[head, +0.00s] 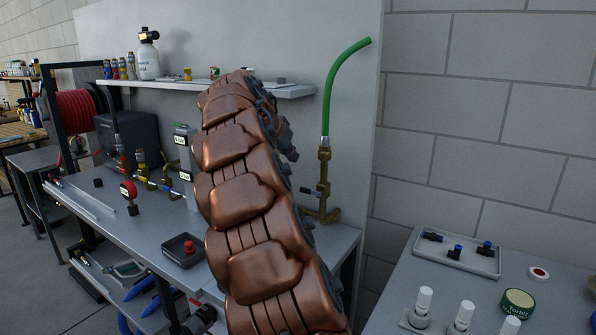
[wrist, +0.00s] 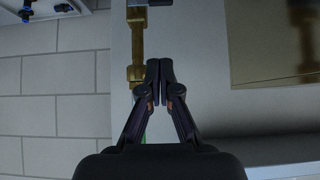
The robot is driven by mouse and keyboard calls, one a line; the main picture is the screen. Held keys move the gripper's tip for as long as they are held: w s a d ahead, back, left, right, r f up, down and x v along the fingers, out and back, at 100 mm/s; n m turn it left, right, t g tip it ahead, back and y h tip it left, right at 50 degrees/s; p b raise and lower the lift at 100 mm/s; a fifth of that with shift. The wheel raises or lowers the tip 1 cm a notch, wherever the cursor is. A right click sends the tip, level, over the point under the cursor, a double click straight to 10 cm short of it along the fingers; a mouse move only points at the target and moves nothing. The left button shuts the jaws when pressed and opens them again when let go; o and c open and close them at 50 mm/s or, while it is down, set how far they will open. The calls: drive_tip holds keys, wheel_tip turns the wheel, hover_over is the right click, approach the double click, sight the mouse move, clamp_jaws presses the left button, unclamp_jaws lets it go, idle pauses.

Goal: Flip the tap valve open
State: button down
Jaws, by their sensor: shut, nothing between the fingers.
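The brass tap (head: 324,180) stands upright at the right end of the bench, with a green hose (head: 343,75) rising from its top. A small grey lever (head: 308,191) sticks out to the left of its body. In the wrist view the brass tap (wrist: 136,45) runs down from the top edge, with a dark piece, perhaps the lever, at the top edge. My gripper (wrist: 160,65) is shut and empty, its fingertips just right of the brass; I cannot tell whether they touch. In the head view my arm hides much of the gripper.
A wall shelf (head: 290,91) sits behind my arm, left of the hose. The bench (head: 120,222) holds a red gauge (head: 128,190), several brass fittings and a small tray (head: 184,250). A right-hand table (head: 395,285) carries white-capped bottles and a tray of black fittings (head: 457,253).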

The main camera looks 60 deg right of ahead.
drive_tip(key=p, duration=0.3)
hover_over(310, 192)
drive_tip(key=w, duration=0.2)
wheel_tip(310, 192, down, 7)
drive_tip(key=shift+s+a+f, duration=0.1)
drive_tip(key=shift+a+f, duration=0.2)
drive_tip(key=shift+f, duration=0.6)
drive_tip(key=shift+s+a+f, duration=0.1)
drive_tip(key=shift+a+f, duration=0.15)
drive_tip(key=shift+f, duration=0.65)
